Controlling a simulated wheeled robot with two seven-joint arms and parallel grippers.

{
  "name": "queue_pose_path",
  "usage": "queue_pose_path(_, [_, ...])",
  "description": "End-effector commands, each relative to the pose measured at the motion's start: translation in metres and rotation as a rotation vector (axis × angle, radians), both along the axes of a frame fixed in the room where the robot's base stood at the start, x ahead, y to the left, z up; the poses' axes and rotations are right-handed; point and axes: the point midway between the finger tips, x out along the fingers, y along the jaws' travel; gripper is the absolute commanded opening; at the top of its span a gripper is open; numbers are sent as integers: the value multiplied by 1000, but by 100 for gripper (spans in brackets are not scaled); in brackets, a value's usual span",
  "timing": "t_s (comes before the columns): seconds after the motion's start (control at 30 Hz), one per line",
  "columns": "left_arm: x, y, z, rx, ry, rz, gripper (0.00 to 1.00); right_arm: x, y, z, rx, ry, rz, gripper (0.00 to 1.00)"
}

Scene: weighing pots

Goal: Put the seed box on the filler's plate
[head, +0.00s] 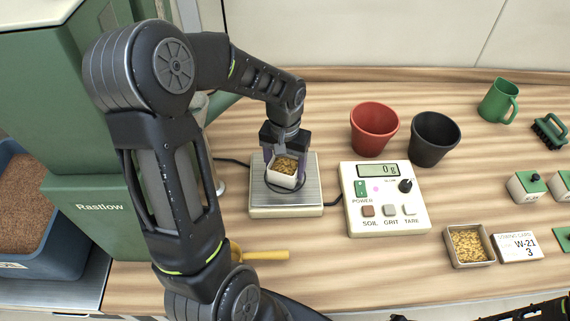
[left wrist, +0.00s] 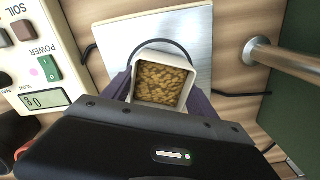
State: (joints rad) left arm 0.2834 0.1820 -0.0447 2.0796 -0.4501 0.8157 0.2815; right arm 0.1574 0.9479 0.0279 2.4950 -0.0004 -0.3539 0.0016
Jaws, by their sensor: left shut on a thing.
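My left gripper (head: 285,160) is shut on a small white seed box (head: 284,181) filled with golden-brown seeds. The gripper's fingers hold the box by its sides, and it looks upright. In the left wrist view the box (left wrist: 186,100) shows in front of the gripper, over the metal plate. The filler's plate (head: 308,202) is a square brushed-metal top on a pale base, with a dark ring on it. The box is over this plate; whether it touches the plate I cannot tell. My right gripper does not show clearly.
A control box (head: 385,222) to the right reads 0 g. A red pot (head: 374,128) and a black pot (head: 434,138) stand behind it. A second tray of seeds (head: 468,245) sits at the right beside a card (head: 518,246). A yellow-handled tool (head: 264,255) lies in front.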

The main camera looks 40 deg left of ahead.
Motion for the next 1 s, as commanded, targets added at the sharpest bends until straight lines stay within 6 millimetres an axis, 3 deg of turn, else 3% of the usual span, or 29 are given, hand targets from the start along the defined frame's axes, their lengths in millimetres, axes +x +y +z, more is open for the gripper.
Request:
queue_pose_path(0.2, [0,0,-4,0,0,-1,21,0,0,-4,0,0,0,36])
queue_pose_path(0.23, [0,0,-3,0,0,-1,69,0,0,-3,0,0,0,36])
queue_pose_path(0.47, [0,0,-3,0,0,-1,87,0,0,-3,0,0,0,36])
queue_pose_path(0.77, [0,0,-1,0,0,0,89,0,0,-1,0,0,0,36])
queue_pose_path(1.0, [1,0,19,2,-3,-1,89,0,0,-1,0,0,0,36])
